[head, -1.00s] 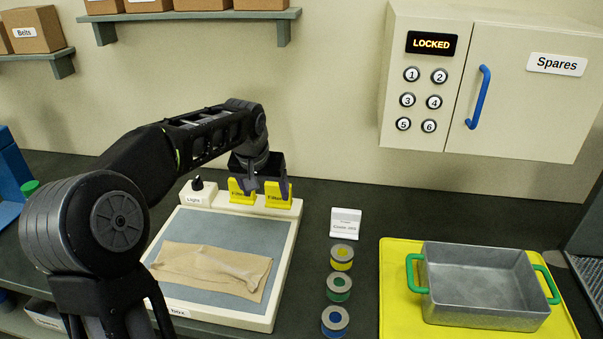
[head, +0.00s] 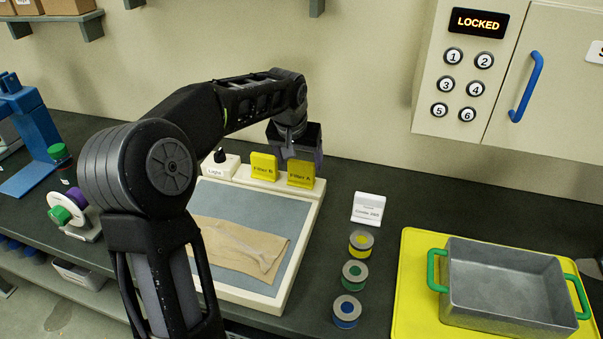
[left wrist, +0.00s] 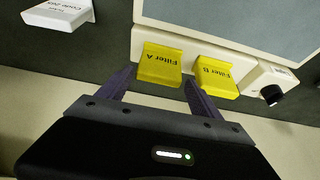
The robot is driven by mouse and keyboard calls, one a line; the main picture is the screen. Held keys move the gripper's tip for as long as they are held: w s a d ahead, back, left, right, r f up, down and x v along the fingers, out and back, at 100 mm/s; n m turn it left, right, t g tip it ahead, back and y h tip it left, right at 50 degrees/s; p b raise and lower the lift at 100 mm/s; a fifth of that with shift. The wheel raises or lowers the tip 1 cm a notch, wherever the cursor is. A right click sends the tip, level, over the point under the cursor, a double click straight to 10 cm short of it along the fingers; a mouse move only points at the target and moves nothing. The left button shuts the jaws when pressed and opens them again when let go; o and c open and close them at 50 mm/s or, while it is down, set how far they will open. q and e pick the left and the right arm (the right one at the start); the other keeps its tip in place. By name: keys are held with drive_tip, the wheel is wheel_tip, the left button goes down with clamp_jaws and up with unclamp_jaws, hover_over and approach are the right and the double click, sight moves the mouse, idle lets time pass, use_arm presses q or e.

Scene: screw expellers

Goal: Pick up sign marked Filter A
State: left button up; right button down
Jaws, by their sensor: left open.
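The yellow sign marked Filter A (head: 301,173) stands at the back right of the light panel (head: 318,206). The yellow sign marked Filter B (head: 264,166) stands just left of it in the head view. My left gripper (head: 304,160) is above and behind Filter A, with its jaws open. In the left wrist view, Filter A (left wrist: 159,64) lies ahead between the two spread fingertips, and Filter B (left wrist: 216,76) is beyond the right finger. I see nothing held between the fingers. My right gripper is not in view.
A knob labelled Light (head: 219,156) sits left of Filter B. A white card (head: 369,208) and several coloured-topped canisters (head: 353,272) stand to the right. A metal pan (head: 510,285) sits on a yellow mat (head: 410,300). A locked cabinet (head: 500,110) hangs above.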

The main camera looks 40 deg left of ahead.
sight(301, 162)
use_arm(q)
drive_tip(key=shift+p+x, duration=0.6)
drive_tip(key=shift+x, duration=2.05)
drive_tip(key=shift+r, duration=0.1)
drive_tip(key=shift+d, duration=0.1)
drive_tip(key=shift+c, duration=0.5)
drive_tip(key=c, duration=1)
drive_tip(key=shift+w+r, duration=0.1)
wheel_tip(301, 162, up, 10)
drive_tip(key=shift+f+b, duration=0.1)
drive_tip(key=shift+b, duration=0.2)
